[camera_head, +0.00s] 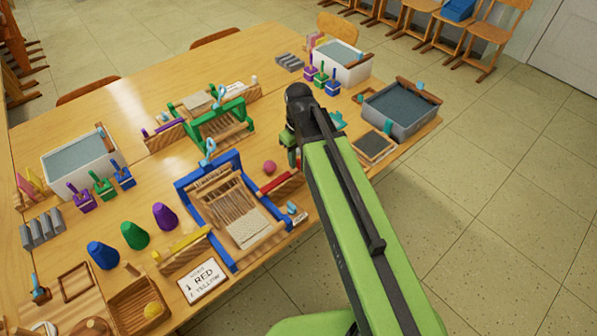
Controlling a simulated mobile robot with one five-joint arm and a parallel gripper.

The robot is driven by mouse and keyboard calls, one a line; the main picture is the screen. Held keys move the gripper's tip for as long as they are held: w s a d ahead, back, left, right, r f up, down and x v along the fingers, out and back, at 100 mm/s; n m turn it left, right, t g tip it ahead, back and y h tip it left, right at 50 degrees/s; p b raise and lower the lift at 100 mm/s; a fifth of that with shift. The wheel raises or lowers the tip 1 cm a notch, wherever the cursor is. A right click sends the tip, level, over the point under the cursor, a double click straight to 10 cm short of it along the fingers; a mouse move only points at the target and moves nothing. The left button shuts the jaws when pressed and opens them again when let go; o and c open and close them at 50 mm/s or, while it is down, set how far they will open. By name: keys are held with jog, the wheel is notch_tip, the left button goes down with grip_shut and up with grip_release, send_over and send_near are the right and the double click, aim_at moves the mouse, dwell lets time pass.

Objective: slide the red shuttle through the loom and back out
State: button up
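The blue-framed loom (228,258) stands on the wooden table, with pale threads and a strip of woven cloth at its near end. The red shuttle (277,182) lies just right of the loom, at a wooden rest (288,189). Its right part is close to my arm. My gripper (294,158) points down just above and beyond the red shuttle's right end. My arm partly hides it, so I cannot tell whether its fingers are open or touch anything. A yellow shuttle (183,243) lies on a wooden rest left of the loom.
A card (203,281) reads "1 RED 2 YELLOW". A pink ball (269,167) sits beside the loom. A smaller green loom (226,112) stands behind it. Several coloured cones, including a purple cone (165,216), stand to the left. A grey basin (398,123) is at right.

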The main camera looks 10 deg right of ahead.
notch_tip(320, 180, down, 2)
jog(key=shift+f+b, duration=0.1)
jog(key=shift+b, duration=0.35)
jog(key=shift+c, duration=0.2)
grip_shut()
dwell(0.9)
